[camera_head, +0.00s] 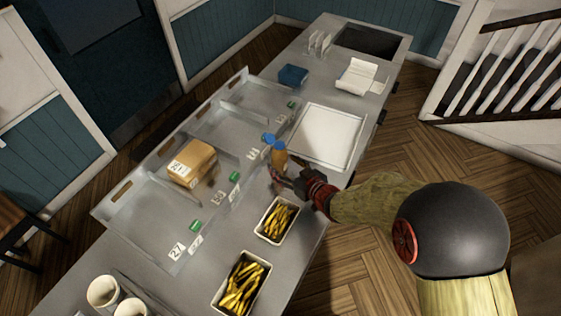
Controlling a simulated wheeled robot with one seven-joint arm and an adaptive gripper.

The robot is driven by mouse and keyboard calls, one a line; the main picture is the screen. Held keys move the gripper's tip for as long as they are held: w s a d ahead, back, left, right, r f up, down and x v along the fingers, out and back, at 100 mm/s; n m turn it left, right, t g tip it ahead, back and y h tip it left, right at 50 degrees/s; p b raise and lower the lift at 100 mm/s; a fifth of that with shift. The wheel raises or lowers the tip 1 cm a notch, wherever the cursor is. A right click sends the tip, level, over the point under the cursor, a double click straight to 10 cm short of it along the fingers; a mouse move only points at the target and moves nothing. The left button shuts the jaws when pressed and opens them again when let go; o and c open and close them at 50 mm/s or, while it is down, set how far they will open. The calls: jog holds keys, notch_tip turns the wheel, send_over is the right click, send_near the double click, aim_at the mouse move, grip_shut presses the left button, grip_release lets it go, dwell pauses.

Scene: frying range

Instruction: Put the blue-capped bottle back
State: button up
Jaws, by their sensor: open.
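An orange bottle with a blue cap (279,154) stands on the grey counter, beside the white tray's left corner. A small blue shape shows just left of its top; I cannot tell whether it is part of the same cap. My gripper (279,173) is open at the bottle's lower part, with its fingers close to the bottle's near side. The fingers partly hide the bottle's base, so I cannot tell whether they touch it.
Clear-walled bays with number cards (177,249) line the counter's left side; one holds a cardboard box (192,164). Two fry trays (277,219) (241,283) sit nearer. White cups (103,291) stand at the front left. Farther back are a white tray (327,135) and a blue container (293,76).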

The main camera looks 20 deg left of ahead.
jog(key=p+v, duration=0.1)
jog(key=v, duration=0.8)
jog(key=shift+d, duration=0.1)
jog(key=w+d+r+m+t+h, duration=0.35)
jog(key=w+d+r+h, duration=0.4)
jog(key=d, duration=0.65)
jog(key=s+d+r+m+h, duration=0.2)
jog(key=s+d+r+m, duration=0.15)
jog(key=d+r, duration=0.75)
jog(key=s+d+r+m+g, duration=0.1)
jog(key=s+d, duration=0.2)
jog(key=s, duration=0.4)
jog(key=s+d+r+m+g+h, duration=0.1)
jog(key=s+d+r+m+g, duration=0.1)
jog(key=s, duration=0.5)
jog(key=s+d+r+m+g+h, duration=0.1)
jog(key=s+d+g, duration=0.1)
jog(key=s+d, duration=0.3)
jog(key=shift+s+r+m, duration=0.2)
jog(key=shift+s+m, duration=0.1)
jog(key=shift+s, duration=0.8)
